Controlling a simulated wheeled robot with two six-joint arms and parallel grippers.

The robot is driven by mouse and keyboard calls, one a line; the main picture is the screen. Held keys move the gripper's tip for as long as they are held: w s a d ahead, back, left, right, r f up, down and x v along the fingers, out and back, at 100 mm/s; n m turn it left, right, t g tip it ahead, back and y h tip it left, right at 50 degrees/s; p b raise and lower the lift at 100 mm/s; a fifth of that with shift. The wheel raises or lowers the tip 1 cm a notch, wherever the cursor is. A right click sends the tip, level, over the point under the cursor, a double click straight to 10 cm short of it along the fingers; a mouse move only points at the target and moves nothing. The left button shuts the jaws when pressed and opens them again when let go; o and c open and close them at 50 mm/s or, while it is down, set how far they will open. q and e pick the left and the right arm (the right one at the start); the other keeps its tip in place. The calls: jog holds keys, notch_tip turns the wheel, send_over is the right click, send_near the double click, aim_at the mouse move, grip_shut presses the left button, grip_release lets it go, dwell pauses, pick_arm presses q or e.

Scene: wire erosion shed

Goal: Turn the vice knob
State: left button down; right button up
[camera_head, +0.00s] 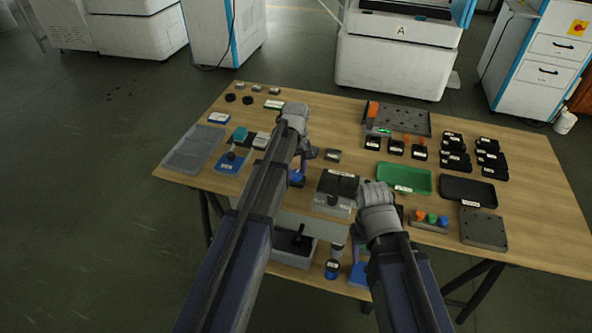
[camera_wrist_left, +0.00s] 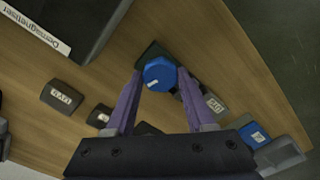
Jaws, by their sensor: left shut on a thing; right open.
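The vice knob is a blue faceted knob (camera_wrist_left: 159,72) on a dark body, seen in the left wrist view. My left gripper (camera_wrist_left: 160,80) has its two purple fingers on either side of it and is shut on it. In the head view my left gripper (camera_head: 302,166) points down at the table's middle, and a little of the blue knob (camera_head: 297,179) shows beside my arm. My left arm hides most of the vice there. My right gripper (camera_head: 360,243) is open over the table's front edge, its fingers largely hidden by its wrist.
A grey Demagnetiser block (camera_head: 335,190) stands just right of the knob. A green tray (camera_head: 404,178) and a black tray (camera_head: 467,191) lie further right. Another blue knobbed item (camera_head: 229,161) and a grey tray (camera_head: 193,148) are on the left. Small labelled blocks stand close around.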

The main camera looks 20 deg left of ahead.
aim_at(296, 173)
pick_arm(q)
jog(key=shift+n, duration=1.5)
jog(key=shift+c, duration=1.3)
grip_release()
notch_tip(296, 173, up, 8)
jog(key=p, duration=0.8)
jog(key=shift+f, duration=0.1)
